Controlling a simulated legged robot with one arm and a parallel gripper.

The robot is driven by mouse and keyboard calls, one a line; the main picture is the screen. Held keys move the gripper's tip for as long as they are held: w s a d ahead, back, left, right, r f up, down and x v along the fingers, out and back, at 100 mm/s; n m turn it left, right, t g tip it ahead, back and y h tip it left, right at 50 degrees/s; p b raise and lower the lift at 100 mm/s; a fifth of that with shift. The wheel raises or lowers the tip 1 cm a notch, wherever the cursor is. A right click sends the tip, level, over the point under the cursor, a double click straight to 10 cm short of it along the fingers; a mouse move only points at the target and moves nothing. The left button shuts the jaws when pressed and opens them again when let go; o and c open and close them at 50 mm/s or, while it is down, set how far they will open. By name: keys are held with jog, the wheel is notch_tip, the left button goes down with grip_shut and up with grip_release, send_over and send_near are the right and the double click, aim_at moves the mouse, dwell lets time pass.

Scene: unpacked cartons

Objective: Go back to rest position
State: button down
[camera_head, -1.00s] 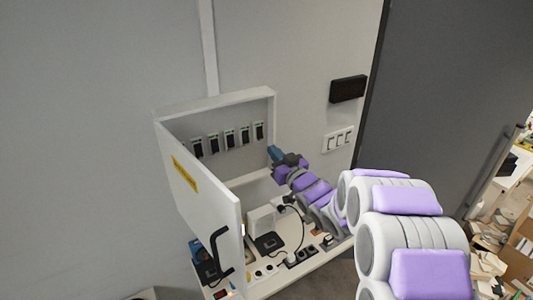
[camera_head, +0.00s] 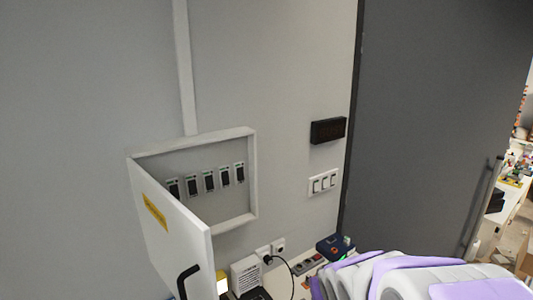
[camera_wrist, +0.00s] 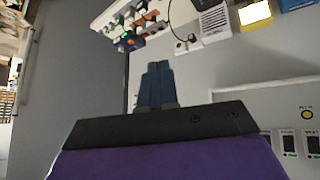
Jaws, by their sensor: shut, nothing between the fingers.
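My gripper (camera_wrist: 157,84) shows in the wrist view as two blue fingers lying together, shut with nothing between them. It is in front of the grey wall, apart from the things around it. In the head view only my purple and grey arm links show at the lower right; the gripper itself is out of that frame.
An open wall cabinet (camera_head: 252,180) holds a row of black switches. Its white door (camera_head: 170,225) swings out at lower left. A cluttered shelf (camera_wrist: 112,14) lies below it, upside down in the wrist view. Right are light switches (camera_head: 323,182) and a dark door (camera_head: 430,130).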

jog(key=s+f+g+b, duration=0.3)
jog(key=s+f+g, duration=0.1)
jog(key=s, duration=1.2)
jog(key=s+a+f+m+g+b, duration=0.1)
jog(key=s+f+g+b, duration=0.2)
jog(key=s, duration=1.4)
jog(key=f+g, duration=0.1)
jog(key=g, duration=0.1)
jog(key=shift+a+m+g, duration=0.15)
jog(key=shift+m+g, duration=0.15)
jog(key=shift+a+f, duration=0.1)
